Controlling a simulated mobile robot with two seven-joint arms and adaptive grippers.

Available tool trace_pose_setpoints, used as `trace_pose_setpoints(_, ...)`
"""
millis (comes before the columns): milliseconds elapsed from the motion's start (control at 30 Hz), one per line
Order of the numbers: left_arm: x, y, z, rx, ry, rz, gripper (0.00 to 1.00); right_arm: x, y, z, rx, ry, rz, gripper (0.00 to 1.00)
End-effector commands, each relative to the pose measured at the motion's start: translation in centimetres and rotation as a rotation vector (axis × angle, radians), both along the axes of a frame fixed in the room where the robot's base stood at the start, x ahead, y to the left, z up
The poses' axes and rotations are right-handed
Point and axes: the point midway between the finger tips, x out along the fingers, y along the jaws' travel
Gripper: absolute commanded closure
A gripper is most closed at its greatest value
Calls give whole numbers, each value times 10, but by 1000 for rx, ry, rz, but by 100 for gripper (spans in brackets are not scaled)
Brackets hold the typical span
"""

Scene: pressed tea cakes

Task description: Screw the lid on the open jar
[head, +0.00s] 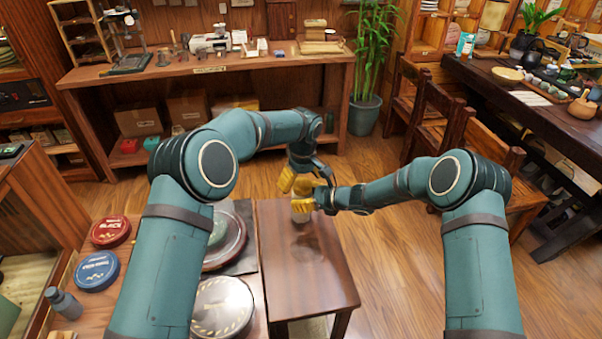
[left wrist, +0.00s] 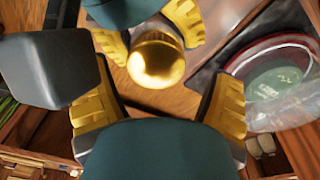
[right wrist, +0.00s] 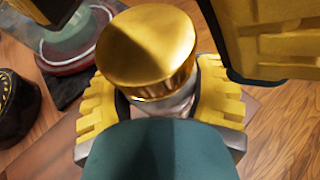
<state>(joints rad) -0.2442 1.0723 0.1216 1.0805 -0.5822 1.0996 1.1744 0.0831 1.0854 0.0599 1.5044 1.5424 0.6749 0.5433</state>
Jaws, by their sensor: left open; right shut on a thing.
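The jar (right wrist: 183,103) is a pale grey vessel held between the yellow fingers of my right gripper (right wrist: 160,106), which is shut on its body. The ribbed gold lid (right wrist: 148,50) sits on top of the jar and covers its mouth. How tightly it sits I cannot tell. In the left wrist view the lid (left wrist: 156,60) shows from above as a shiny gold disc. My left gripper (left wrist: 160,100) is open, with its fingers spread apart and clear of the lid.
The small brown table (head: 305,275) is bare below the grippers. To its left, a bench holds large round tins, including a black-and-cream tin (head: 222,308), a red tin (head: 110,231) and a blue tin (head: 97,271). A grey bottle (head: 63,303) stands at far left.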

Motion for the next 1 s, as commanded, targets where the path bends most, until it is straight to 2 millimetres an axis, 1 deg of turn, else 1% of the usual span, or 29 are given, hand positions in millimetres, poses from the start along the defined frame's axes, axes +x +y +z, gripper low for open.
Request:
trace_pose_setpoints(300,0,0,-2,1,-1,0,15,0,0,1,1,-2,0,100)
trace_pose_setpoints(333,0,0,-2,1,-1,0,19,0,0,1,1,-2,0,100)
trace_pose_setpoints(367,0,0,-2,1,-1,0,30,0,0,1,1,-2,0,100)
trace_pose_setpoints(400,0,0,-2,1,-1,0,44,0,0,1,1,-2,0,100)
trace_pose_setpoints(467,0,0,-2,0,0,0,65,0,0,1,1,-2,0,100)
trace_pose_setpoints(500,0,0,-2,1,1,0,79,0,0,1,1,-2,-1,100)
trace_pose_setpoints(567,0,1,-2,1,1,0,100,1,0,1,1,-2,-1,100)
trace_pose_setpoints(867,0,0,-3,1,2,-15,100,0,2,3,4,-3,3,100)
trace_pose_setpoints(967,0,-1,-3,5,4,-91,100,0,2,3,5,-4,3,100)
trace_pose_setpoints(1000,1,-1,-3,6,6,-143,100,0,2,3,4,-5,3,100)
